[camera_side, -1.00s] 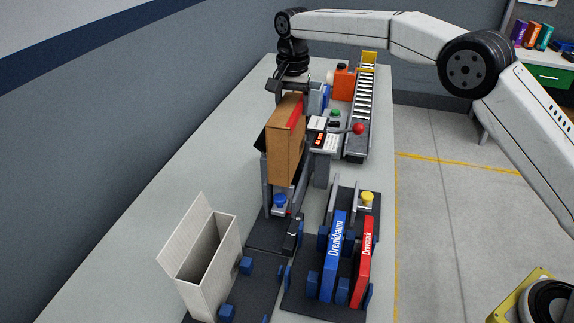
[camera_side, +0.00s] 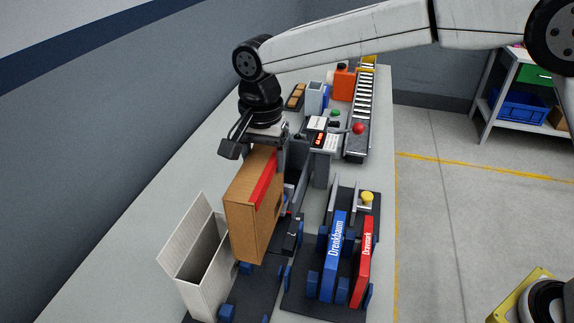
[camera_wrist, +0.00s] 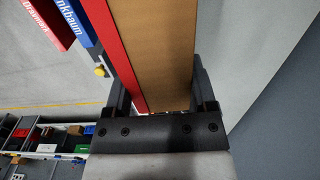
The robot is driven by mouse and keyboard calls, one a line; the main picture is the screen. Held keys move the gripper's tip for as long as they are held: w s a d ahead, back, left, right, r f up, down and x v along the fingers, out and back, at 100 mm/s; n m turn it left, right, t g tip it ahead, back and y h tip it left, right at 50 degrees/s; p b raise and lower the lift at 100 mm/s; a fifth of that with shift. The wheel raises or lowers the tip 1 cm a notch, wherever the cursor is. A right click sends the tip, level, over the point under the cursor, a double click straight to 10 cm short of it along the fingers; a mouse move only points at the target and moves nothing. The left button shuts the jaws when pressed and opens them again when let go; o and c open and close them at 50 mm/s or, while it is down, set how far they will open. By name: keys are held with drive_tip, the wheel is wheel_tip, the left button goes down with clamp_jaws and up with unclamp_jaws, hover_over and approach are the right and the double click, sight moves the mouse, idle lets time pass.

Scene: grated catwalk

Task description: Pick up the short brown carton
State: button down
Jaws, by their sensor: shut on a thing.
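The brown carton (camera_side: 245,218) has a red stripe along its top edge. My gripper (camera_side: 268,150) is shut on its upper end and holds it upright above the dark fixture. The carton hangs just right of and behind the open white box. In the wrist view the carton (camera_wrist: 160,45) fills the middle, with my gripper's fingers (camera_wrist: 160,95) on either side of it. The carton's lower end is close to the blue blocks, and I cannot tell its exact clearance.
The open white box (camera_side: 190,270) stands at the front left. A blue box (camera_side: 334,242) and a red box (camera_side: 366,250) stand in a rack to the right.

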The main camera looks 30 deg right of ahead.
sight(249, 180)
drive_tip(key=s+a, duration=0.5)
idle(0.9)
drive_tip(key=shift+s+f, duration=0.35)
drive_tip(key=shift+f, duration=0.35)
drive_tip(key=shift+s+f, duration=0.35)
drive_tip(key=shift+f, duration=0.45)
